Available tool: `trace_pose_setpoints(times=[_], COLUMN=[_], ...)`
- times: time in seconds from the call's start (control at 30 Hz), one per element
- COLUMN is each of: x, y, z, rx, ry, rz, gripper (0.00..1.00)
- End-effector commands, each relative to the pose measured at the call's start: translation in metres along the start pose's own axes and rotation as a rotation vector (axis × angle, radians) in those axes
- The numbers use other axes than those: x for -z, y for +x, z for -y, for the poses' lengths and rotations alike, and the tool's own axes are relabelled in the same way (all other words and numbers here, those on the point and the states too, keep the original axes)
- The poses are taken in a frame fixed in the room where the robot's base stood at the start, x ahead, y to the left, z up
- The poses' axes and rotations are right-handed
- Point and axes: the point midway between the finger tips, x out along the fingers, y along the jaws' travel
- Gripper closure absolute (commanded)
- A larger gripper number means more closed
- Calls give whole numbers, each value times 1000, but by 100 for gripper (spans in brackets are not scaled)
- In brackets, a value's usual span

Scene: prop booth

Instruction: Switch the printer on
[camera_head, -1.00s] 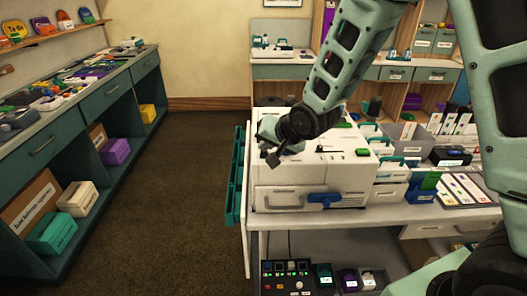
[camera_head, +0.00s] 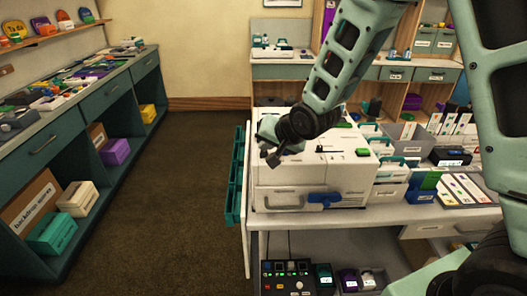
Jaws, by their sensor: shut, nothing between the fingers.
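The printer (camera_head: 313,186) is a white boxy machine on the grey-white table, with a blue handle (camera_head: 324,200) on its front and a green piece (camera_head: 362,152) and a dark slot or lever on top. My gripper (camera_head: 269,157) is shut and empty at the printer's upper left front edge. Whether it touches the casing cannot be told. My wrist hides part of the printer's top left. I cannot make out a power switch on the printer.
A black panel (camera_head: 287,277) with lit buttons stands under the table (camera_head: 385,217). A teal rack (camera_head: 236,176) hangs at the table's left side. White and blue holders crowd the printer's right. The brown floor (camera_head: 170,190) on the left is clear.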

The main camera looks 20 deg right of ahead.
Motion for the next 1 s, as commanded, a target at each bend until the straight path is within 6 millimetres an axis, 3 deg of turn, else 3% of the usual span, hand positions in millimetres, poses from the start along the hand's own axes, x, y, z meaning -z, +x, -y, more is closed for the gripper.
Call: trace_pose_setpoints(times=[0.3,1.0], x=[-5,-2], y=[7,1], z=[-5,-1], rx=[0,-2], ry=[1,0], rz=[0,3], gripper=[100,100])
